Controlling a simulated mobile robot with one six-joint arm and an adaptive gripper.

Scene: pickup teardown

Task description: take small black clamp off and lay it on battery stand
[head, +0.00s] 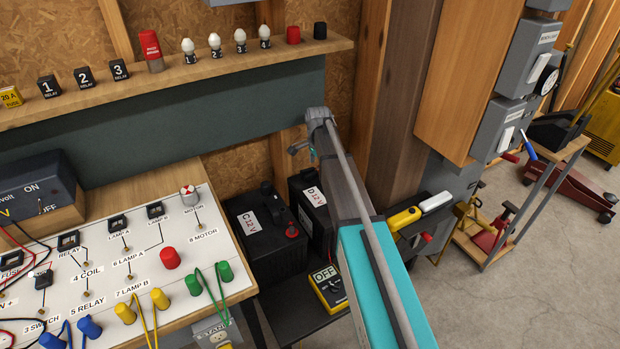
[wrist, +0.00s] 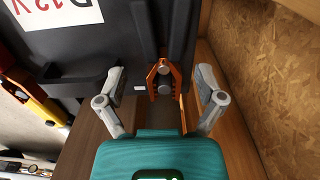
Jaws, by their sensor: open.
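Black battery D (head: 308,222) stands beside battery C, partly hidden by my arm in the head view. In the wrist view battery D (wrist: 120,45) fills the top, with its white label at the upper left. A small piece with a dark upper part and orange jaws (wrist: 158,72), which looks like the small black clamp, is at the battery's edge. My gripper (wrist: 162,82) is open, one grey finger on each side of the clamp and apart from it. The battery stand is a dark top (head: 290,322) under the batteries. I cannot tell the clamp in the head view.
Battery C (head: 268,235) stands left of battery D. A yellow multimeter (head: 328,288) lies at the stand's front. The sloping white test panel (head: 110,265) is at the left. A wood-chip wall (wrist: 265,70) is close on the right in the wrist view.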

